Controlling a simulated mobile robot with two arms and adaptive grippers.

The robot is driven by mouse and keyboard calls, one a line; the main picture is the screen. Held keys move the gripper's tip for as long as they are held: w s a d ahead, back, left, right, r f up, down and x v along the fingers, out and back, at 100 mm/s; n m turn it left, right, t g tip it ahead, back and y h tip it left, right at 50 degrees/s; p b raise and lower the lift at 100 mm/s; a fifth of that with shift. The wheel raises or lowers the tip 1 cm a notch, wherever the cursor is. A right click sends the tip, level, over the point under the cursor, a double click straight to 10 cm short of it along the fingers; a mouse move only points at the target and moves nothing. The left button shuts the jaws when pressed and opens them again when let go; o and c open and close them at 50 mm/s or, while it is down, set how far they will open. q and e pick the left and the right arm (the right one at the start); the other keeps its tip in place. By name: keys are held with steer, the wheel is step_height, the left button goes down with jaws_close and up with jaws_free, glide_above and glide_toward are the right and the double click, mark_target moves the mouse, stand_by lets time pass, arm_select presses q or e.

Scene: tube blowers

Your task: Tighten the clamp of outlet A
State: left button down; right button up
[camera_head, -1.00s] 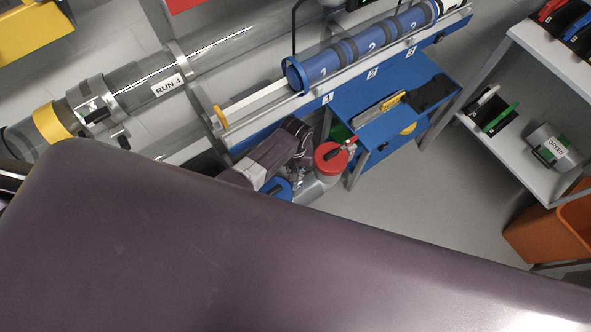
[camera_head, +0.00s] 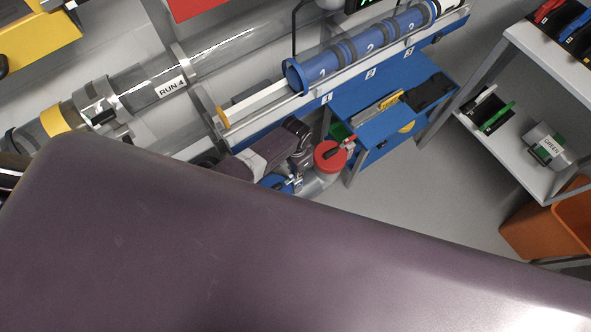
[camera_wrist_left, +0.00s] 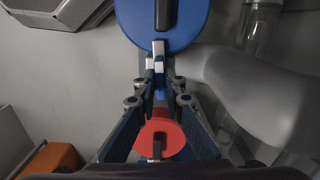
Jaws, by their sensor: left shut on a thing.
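My left gripper (camera_head: 296,175) reaches down between a blue round cap (camera_head: 271,181) and a red round cap (camera_head: 330,157) on grey pipe ends. In the left wrist view the gripper (camera_wrist_left: 160,74) is shut on a small clamp lever at the edge of the blue cap (camera_wrist_left: 165,22). The lever is mostly hidden between the fingertips. The red cap (camera_wrist_left: 160,140) lies below, behind the fingers. No letter shows on either cap, so I cannot tell which is outlet A. My right gripper is not in view.
A clear tube labelled RUN 4 (camera_head: 170,86) and a rail with blue numbered carriers (camera_head: 365,40) lie behind. A blue shelf (camera_head: 385,122) stands right of the red cap. A grey rack (camera_head: 520,165) and orange bin (camera_head: 550,222) stand farther right. Open floor lies between.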

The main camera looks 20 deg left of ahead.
arm_select(q)
steer(key=shift+m, duration=0.6)
steer(key=c, duration=2)
jaws_free()
step_height(320, 180, up, 12)
